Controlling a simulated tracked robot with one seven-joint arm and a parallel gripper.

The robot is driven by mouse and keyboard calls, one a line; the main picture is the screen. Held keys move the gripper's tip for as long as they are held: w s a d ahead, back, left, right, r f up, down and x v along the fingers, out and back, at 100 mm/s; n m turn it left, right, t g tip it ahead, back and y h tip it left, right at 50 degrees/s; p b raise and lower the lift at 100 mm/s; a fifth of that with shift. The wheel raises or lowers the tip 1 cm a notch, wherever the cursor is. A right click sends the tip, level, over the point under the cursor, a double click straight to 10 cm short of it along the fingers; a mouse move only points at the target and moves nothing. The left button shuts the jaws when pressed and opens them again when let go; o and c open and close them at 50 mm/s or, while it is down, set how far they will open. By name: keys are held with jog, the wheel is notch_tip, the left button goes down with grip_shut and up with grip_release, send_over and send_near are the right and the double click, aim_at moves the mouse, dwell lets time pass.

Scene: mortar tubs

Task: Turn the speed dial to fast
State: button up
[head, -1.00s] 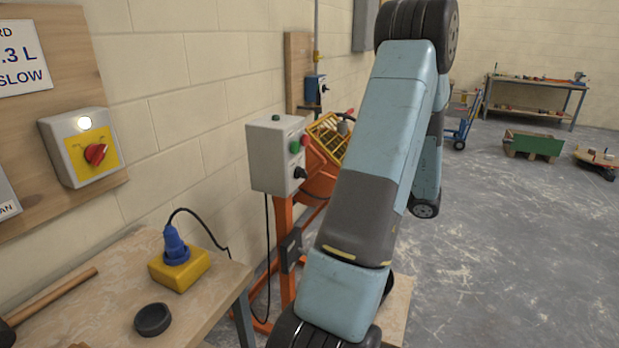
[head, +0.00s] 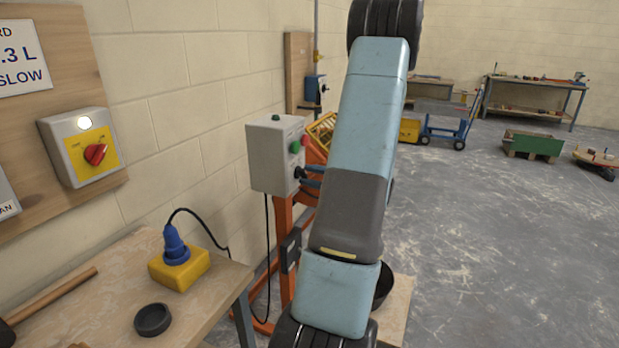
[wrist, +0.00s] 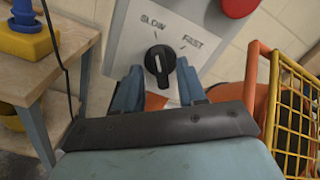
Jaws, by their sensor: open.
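The speed dial (wrist: 160,62) is a black knob with a white line on a grey panel, in the middle of the wrist view. The line points up and slightly left, toward the printed SLOW; FAST is printed to its upper right. My gripper (wrist: 159,72) is open, with one blue finger on each side of the dial; I cannot tell whether they touch it.
A red button (wrist: 238,6) sits above FAST. A yellow grille (wrist: 293,110) and orange frame (wrist: 262,65) stand close on the right. A wooden bench (head: 110,285) with a blue plug (head: 175,245) in a yellow block is on the left.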

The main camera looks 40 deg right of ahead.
jog(key=shift+c, duration=0.3)
grip_shut()
jog(key=shift+a, duration=0.35)
jog(key=shift+d, duration=0.25)
jog(key=shift+m, duration=0.3)
jog(key=m, duration=0.5)
jog(key=shift+f+m, duration=0.1)
jog(key=shift+m, duration=0.2)
jog(key=m, duration=0.4)
jog(key=shift+m, duration=1.8)
